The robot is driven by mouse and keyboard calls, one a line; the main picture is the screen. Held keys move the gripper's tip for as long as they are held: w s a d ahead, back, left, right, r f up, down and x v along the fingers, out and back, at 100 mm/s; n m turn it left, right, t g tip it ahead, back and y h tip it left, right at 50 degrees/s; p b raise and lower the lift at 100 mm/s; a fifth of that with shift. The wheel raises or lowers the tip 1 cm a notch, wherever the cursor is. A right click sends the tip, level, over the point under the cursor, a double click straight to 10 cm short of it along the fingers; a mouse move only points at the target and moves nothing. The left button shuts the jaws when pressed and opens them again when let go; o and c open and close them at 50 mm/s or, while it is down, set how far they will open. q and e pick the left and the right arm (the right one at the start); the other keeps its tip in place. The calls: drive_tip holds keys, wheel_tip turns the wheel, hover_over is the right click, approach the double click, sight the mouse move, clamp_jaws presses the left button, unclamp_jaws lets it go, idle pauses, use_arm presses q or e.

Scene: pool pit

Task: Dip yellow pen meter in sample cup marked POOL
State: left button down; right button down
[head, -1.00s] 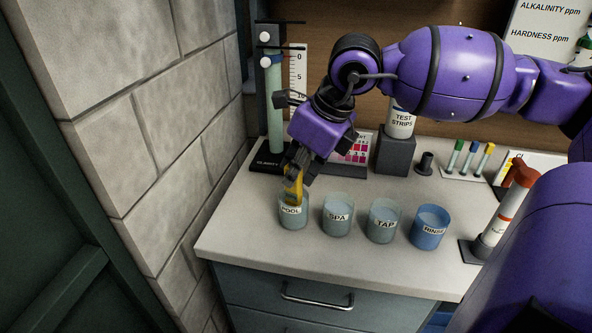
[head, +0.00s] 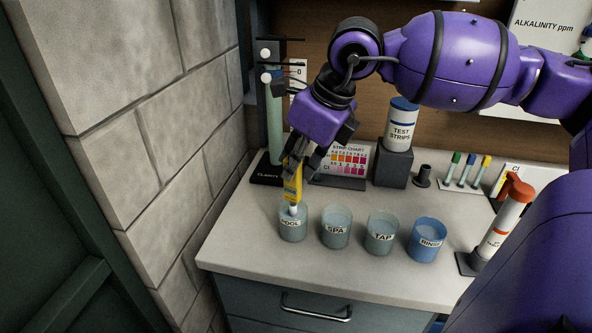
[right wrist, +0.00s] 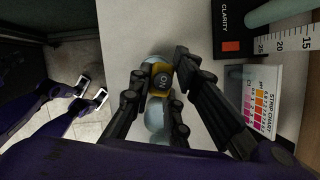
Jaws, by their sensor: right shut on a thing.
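The yellow pen meter (head: 292,188) is upright in my right gripper (head: 298,166), which is shut on its upper part. Its white lower end shows at the mouth of the sample cup marked POOL (head: 292,230). I cannot tell whether the tip is inside the rim or just above it. In the right wrist view the pen meter's top (right wrist: 160,80) sits between the dark fingers (right wrist: 158,97), with pale cup shapes partly hidden beneath. My left gripper does not show.
Cups marked SPA (head: 336,232), TAP (head: 381,238) and RINSE (head: 427,243) stand to the right in a row. Behind are the clarity tube (head: 275,125), strip chart (head: 349,162) and test strips bottle (head: 401,125). A block wall (head: 150,130) bounds the left.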

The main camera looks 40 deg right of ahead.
drive_tip(key=shift+r, duration=2.7)
drive_tip(key=shift+f, duration=0.1)
